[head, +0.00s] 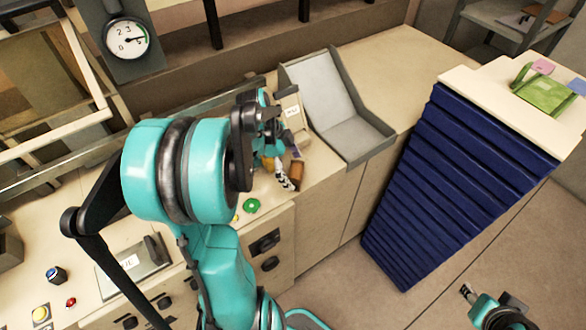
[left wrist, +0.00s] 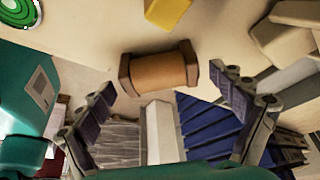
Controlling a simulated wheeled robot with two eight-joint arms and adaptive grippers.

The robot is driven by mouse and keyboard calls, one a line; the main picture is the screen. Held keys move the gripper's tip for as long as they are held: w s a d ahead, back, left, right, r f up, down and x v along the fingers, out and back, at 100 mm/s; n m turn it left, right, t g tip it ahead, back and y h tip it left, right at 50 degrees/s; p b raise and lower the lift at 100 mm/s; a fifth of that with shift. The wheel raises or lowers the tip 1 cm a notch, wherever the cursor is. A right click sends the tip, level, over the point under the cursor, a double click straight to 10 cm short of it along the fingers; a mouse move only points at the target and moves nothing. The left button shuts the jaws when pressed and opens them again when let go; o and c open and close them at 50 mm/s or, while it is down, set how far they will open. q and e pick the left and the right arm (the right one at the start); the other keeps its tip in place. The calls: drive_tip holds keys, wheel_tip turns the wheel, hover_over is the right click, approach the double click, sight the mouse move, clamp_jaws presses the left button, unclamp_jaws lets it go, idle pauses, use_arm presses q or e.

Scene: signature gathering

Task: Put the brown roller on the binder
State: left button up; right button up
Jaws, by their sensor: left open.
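The brown roller (left wrist: 158,70) lies on the beige counter in the left wrist view, a short cylinder with darker end caps. In the head view it is the small brown piece (head: 297,173) beside my left gripper (head: 283,168). The left fingers are open, one on each side of the roller in the left wrist view, with gaps between; nothing is held. I cannot tell for sure which thing is the binder; a grey open tray-like unit (head: 335,108) stands at the counter's back. My right arm's end (head: 480,303) shows at lower right, its finger state unclear.
A yellow block (left wrist: 167,12) lies near the roller. A tall dark-blue drawer stack (head: 440,180) stands at right with a green item (head: 545,93) on top. The counter right of the tray is clear.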

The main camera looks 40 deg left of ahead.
use_arm(q)
drive_tip(key=shift+r, duration=0.1)
drive_tip(key=shift+r, duration=0.3)
drive_tip(key=p+v, duration=0.3)
drive_tip(key=v, duration=0.9)
drive_tip(key=s+d+f+n+t+y, duration=0.1)
drive_tip(key=d+n+t+y, duration=0.1)
drive_tip(key=d+n, duration=0.4)
drive_tip(key=s+d+f+n+t+y, duration=0.1)
drive_tip(key=d+n, duration=0.5)
drive_tip(key=d, duration=1)
drive_tip(key=shift+s+t+y, duration=0.5)
drive_tip(key=shift+s+t, duration=0.15)
drive_tip(key=shift+t, duration=0.35)
drive_tip(key=shift+d+f, duration=0.15)
drive_tip(key=shift+f, duration=0.05)
